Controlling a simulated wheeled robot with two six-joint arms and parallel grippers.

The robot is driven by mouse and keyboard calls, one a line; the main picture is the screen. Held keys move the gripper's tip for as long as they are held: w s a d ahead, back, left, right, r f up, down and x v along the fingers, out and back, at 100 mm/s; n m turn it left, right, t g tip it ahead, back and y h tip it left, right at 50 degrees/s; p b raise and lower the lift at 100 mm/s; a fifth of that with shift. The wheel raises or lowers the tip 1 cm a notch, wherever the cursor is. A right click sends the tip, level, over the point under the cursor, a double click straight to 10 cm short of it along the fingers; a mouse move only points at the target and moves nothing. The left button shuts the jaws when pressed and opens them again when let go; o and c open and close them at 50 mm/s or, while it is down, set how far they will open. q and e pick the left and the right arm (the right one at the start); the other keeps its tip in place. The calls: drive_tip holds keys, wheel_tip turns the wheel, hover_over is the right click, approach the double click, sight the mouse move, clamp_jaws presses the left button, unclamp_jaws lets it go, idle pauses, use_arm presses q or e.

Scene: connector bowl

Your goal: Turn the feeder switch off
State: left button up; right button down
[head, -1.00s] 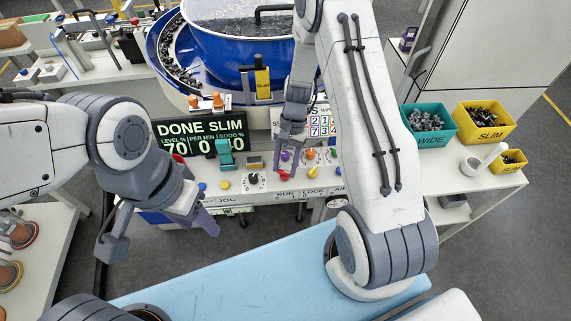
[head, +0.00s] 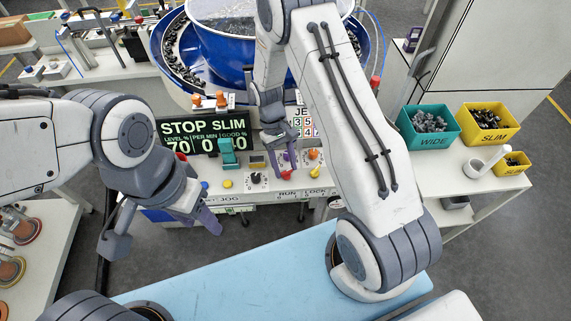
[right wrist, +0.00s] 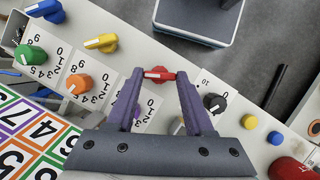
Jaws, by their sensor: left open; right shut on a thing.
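On the front of the control panel (head: 243,198), a red rotary knob (right wrist: 160,75) with a white pointer line sits between the fingertips of my right gripper (right wrist: 158,74), which is shut on it. In the head view my right gripper (head: 284,166) reaches down to the panel above the RUN label, partly covering the red knob (head: 286,175). The display (head: 200,136) reads STOP SLIM, with 70 and 0 below. I cannot read the labels beside the red knob. My left gripper (head: 163,236) is open and empty, in front of the panel at left.
Orange (right wrist: 79,84), green (right wrist: 31,55) and yellow (right wrist: 101,43) knobs and a black knob (right wrist: 214,103) surround the red one. A blue feeder bowl (head: 225,62) stands behind. Teal (head: 432,139) and yellow bins (head: 490,137) of connectors stand at right.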

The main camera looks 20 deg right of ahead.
drive_tip(key=shift+w+a+n+t+h, duration=0.15)
drive_tip(key=shift+n+h, duration=0.1)
drive_tip(key=shift+n, duration=0.4)
drive_tip(key=shift+s+n+t+h, duration=0.1)
drive_tip(key=shift+n+h, duration=0.1)
drive_tip(key=shift+n, duration=0.4)
drive_tip(key=shift+w+a+n+t+h, duration=0.15)
drive_tip(key=shift+n+h, duration=0.1)
drive_tip(key=shift+n, duration=0.4)
drive_tip(key=shift+s, duration=0.1)
drive_tip(key=shift+c, duration=1.4)
unclamp_jaws()
drive_tip(key=shift+r, duration=0.1)
drive_tip(key=b+v, duration=0.2)
drive_tip(key=v, duration=0.8)
drive_tip(key=shift+r, duration=0.15)
